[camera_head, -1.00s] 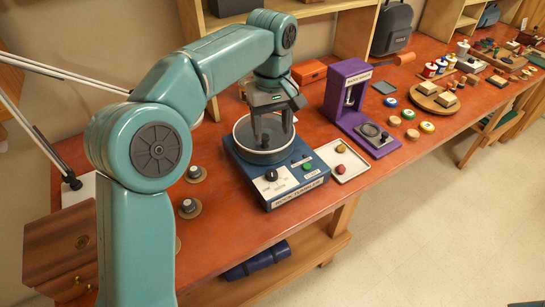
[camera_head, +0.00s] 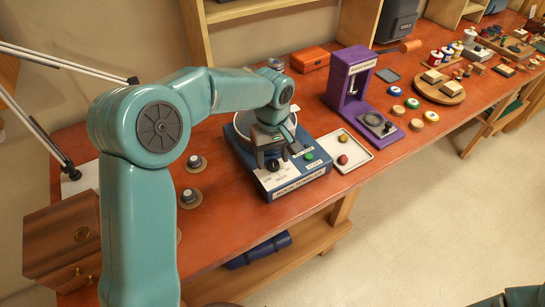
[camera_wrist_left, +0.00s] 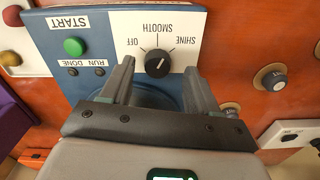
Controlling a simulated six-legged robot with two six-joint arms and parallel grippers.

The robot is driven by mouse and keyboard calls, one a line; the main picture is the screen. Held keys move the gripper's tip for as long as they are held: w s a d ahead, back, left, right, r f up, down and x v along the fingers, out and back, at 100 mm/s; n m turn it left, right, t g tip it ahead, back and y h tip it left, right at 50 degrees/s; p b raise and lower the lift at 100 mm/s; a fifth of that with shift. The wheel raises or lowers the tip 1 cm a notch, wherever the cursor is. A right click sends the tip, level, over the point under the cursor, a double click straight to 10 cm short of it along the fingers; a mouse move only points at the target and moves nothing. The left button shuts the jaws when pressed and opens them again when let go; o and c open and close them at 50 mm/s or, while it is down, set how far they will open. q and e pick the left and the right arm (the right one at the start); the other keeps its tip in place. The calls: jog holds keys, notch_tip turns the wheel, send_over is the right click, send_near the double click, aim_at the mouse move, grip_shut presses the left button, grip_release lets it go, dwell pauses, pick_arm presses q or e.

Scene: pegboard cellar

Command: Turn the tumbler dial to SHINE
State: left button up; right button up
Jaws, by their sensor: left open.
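The blue rock tumbler (camera_head: 302,188) stands on the red bench. Its black dial (camera_wrist_left: 157,64) sits on a white panel marked OFF, SMOOTH and SHINE, upside down in the left wrist view. I cannot clearly tell which mark the dial points to. My left gripper (camera_head: 274,156) is open and empty over the front of the tumbler. In the left wrist view its fingertips (camera_wrist_left: 158,73) lie to either side of the dial, apart from it. The dial (camera_head: 272,165) also shows below the fingers in the head view. My right gripper is out of view.
A green START button (camera_wrist_left: 74,46) is beside the dial panel. A white tray (camera_head: 361,157) with two stones and a purple stand (camera_head: 350,75) are to the tumbler's right. Knobs on round bases (camera_head: 196,163) stand to its left.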

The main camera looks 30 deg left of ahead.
pick_arm(q)
jog(key=shift+w+f, duration=0.25)
jog(key=shift+f, duration=0.55)
jog(key=shift+s+d, duration=0.1)
jog(key=shift+s+r, duration=0.1)
jog(key=c, duration=1)
jog(key=m, duration=0.4)
jog(key=shift+m, duration=0.4)
jog(key=o, duration=1)
